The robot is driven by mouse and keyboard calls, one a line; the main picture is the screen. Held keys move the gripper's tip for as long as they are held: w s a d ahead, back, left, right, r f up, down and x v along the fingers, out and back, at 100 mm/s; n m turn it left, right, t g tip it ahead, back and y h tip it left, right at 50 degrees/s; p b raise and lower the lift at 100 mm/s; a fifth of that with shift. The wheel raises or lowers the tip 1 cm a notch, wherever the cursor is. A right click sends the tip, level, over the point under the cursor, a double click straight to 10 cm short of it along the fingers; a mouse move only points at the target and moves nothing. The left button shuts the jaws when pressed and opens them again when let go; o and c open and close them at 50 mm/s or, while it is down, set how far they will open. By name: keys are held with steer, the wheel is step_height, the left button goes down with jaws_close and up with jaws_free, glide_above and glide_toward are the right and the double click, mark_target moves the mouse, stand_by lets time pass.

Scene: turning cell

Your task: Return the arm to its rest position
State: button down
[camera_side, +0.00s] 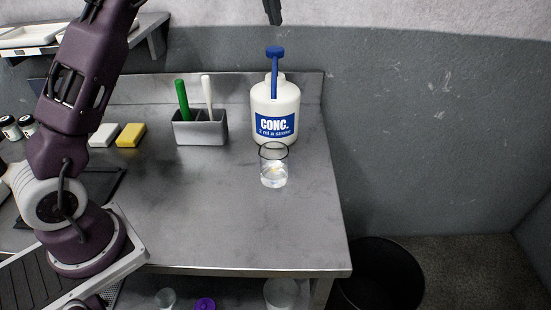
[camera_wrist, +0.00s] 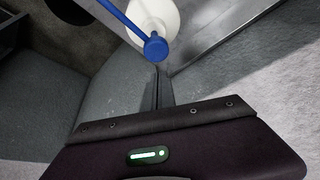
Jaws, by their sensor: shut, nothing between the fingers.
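My gripper (camera_side: 272,12) shows at the top edge of the side view, pointing down, high above the table and above the blue pump of the white bottle. Its fingers are together and hold nothing. In the wrist view my gripper (camera_wrist: 157,88) shows as thin dark fingers closed side by side, with the blue pump head (camera_wrist: 156,48) beyond the tips. The white bottle (camera_side: 275,108) with a blue "CONC." label stands upright at the table's back right. The rest of my arm rises out of the side view at the upper left.
A clear glass (camera_side: 274,172) with some liquid stands in front of the bottle. A grey holder (camera_side: 201,130) has a green and a white handle upright in it. A yellow sponge (camera_side: 130,135) lies to its left. The metal table (camera_side: 230,225) is clear at front. A black bin (camera_side: 385,275) stands right.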

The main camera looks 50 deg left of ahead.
steer(key=s+d+r+t+h, duration=0.1)
steer(key=s+d+r, duration=0.2)
steer(key=s, duration=0.5)
steer(key=s+d+r+h, duration=0.1)
steer(key=s+d+r, duration=0.3)
steer(key=s, duration=0.5)
steer(key=s+d+f+m, duration=0.1)
steer(key=s+d+f, duration=0.3)
steer(key=s+f, duration=0.3)
steer(key=s+d+f+m, duration=0.2)
steer(key=s+d+f, duration=0.2)
steer(key=s, duration=1.1)
step_height(320, 180, down, 4)
steer(key=shift+s+r+y, duration=0.15)
steer(key=shift+s+y, duration=0.2)
steer(key=shift+y, duration=0.05)
